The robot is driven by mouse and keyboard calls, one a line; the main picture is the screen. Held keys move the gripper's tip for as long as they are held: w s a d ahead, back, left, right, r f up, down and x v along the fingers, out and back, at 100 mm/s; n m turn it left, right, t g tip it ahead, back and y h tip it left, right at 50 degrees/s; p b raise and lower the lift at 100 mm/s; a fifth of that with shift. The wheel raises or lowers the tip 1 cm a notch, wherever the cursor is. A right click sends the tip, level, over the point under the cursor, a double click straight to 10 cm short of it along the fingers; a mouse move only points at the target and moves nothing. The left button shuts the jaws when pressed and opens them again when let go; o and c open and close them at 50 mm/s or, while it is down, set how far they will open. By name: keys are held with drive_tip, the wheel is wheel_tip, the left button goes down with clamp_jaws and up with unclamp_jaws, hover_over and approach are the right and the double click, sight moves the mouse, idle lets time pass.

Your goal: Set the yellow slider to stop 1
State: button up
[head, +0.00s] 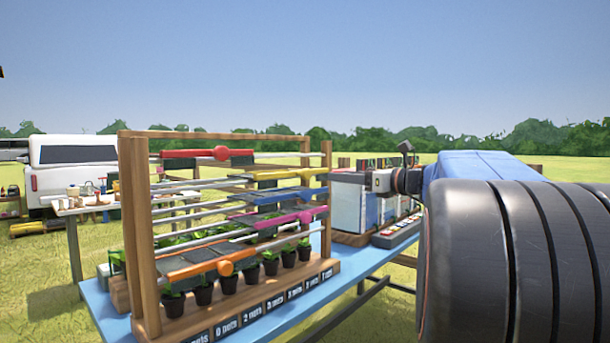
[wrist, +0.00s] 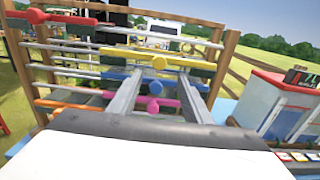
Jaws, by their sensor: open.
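The yellow slider (head: 300,173) sits on an upper rail of a wooden rack (head: 133,215), toward the right end in the head view. In the wrist view its round yellow knob (wrist: 158,61) is near the middle, with yellow bars to both sides. My gripper (wrist: 160,74) is open and points at the rack. The yellow knob appears between the two fingertips in the picture; I cannot tell how far it is from them. No stop numbers are readable on the yellow rail.
The red slider (wrist: 62,18) is above, toward the left. Blue (wrist: 155,88), magenta (wrist: 150,102) and orange (wrist: 70,106) sliders are below. Potted plants (head: 229,283) stand along the rack's base. White-and-blue boxes (head: 346,203) stand to the right on the blue table (head: 92,296).

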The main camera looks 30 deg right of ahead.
sight(309, 173)
drive_tip(key=x, duration=1.4)
drive_tip(key=shift+w+a+f, duration=0.1)
drive_tip(key=shift+w, duration=0.15)
drive_tip(key=shift+c, duration=0.3)
clamp_jaws()
